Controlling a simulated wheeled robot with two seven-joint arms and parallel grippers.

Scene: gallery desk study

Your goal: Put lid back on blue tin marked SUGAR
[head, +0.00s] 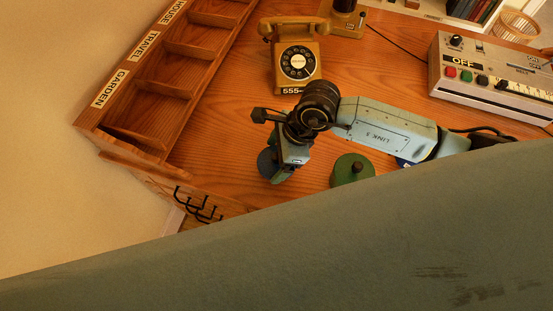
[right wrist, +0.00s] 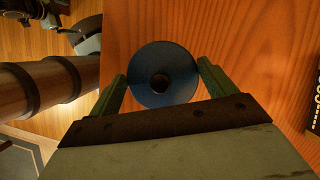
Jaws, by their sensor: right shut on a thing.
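My right gripper (head: 275,168) is over the desk's near left part, shut on a round blue lid (head: 265,161). In the right wrist view, the blue lid (right wrist: 148,68) with a dark knob at its middle sits between the two green fingers of the right gripper (right wrist: 163,84). A small blue thing (head: 402,162) shows under my right forearm, mostly hidden; I cannot tell whether it is the tin, and no SUGAR mark is readable. My left gripper is not seen in the head view.
A wooden rack (head: 150,75) with labelled compartments lies left, black hooks (head: 198,205) at the desk's edge. A control box (head: 485,75) stands right.

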